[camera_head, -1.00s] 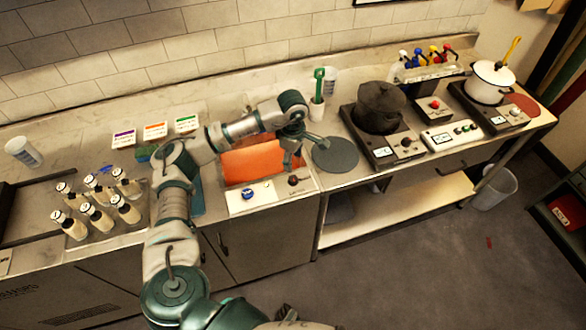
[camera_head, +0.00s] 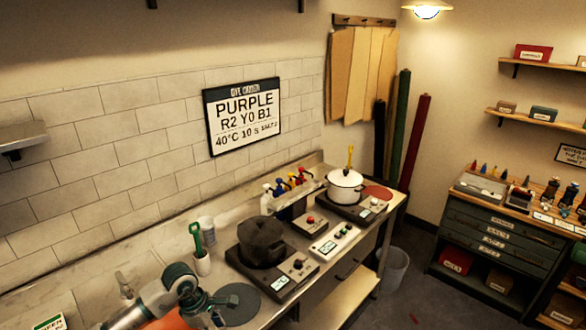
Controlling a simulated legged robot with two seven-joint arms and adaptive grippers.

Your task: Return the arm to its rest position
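One arm of mine comes in from the lower left, and I take it as the left one. Its gripper (camera_head: 216,311) is at the bottom edge of the view, over the counter next to a dark round pad (camera_head: 238,300). The fingers are small and partly cut off, so I cannot tell whether they are open or shut. An orange surface (camera_head: 170,321) shows just below the wrist. My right arm and gripper are not in view.
A dark covered pot (camera_head: 262,240) and a white pot (camera_head: 345,186) stand on burner units. A control box (camera_head: 334,240) sits between them. A cup with a green-handled tool (camera_head: 201,262) stands behind my wrist. A purple dye order sign (camera_head: 243,117) hangs above. Open floor lies right.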

